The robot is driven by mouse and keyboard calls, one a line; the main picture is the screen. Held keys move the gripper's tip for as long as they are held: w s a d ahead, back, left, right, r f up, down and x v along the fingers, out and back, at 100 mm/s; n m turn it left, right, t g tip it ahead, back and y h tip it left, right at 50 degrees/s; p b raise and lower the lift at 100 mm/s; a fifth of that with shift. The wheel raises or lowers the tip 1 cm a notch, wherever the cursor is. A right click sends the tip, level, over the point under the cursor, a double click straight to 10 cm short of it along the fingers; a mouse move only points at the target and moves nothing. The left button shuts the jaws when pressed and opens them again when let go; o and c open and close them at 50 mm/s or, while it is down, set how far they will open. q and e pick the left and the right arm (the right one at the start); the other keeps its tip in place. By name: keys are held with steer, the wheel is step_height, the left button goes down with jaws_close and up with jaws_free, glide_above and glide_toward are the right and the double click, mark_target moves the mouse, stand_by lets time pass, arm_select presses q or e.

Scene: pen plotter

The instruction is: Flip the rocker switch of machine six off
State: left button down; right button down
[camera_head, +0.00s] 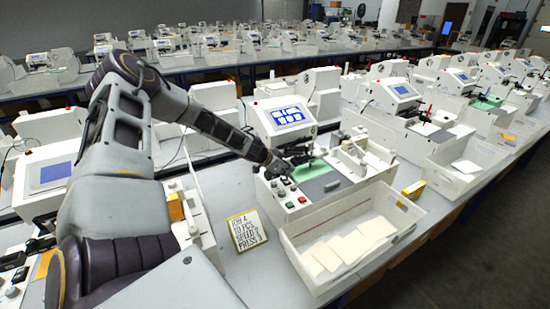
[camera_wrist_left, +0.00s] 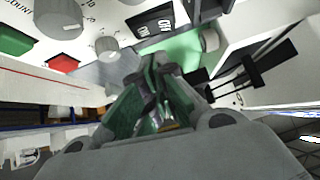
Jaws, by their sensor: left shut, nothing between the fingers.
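The white plotter (camera_head: 335,195) in front of me has a lit screen (camera_head: 288,116) and a green plate (camera_head: 315,169). No machine number is readable on it. My left gripper (camera_head: 279,168) hangs over its control panel, beside the green plate. In the left wrist view the gripper (camera_wrist_left: 163,75) is shut and empty. Its fingertips point toward a black rocker switch (camera_wrist_left: 154,23) with ON and OFF lettering, and appear a little short of it. I cannot tell which side of the rocker is pressed. My right gripper is not in view.
A red button (camera_wrist_left: 63,64), green button (camera_wrist_left: 14,41) and grey knobs (camera_wrist_left: 107,46) lie near the switch. A white bin (camera_head: 350,235) with paper sheets stands in front. A handwritten job card (camera_head: 246,230) lies to its left. Similar machines crowd both sides.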

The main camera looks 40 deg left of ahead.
arm_select(q)
steer(key=shift+s+d+r+p, duration=0.1)
steer(key=shift+d+r+p, duration=0.05)
steer(key=shift+r+p, duration=0.6)
steer(key=v, duration=0.9)
steer(key=shift+s+r, duration=0.15)
steer(key=shift+s, duration=0.2)
stand_by(0.6)
steer(key=shift+d, duration=0.15)
steer(key=shift+s, duration=0.1)
stand_by(0.5)
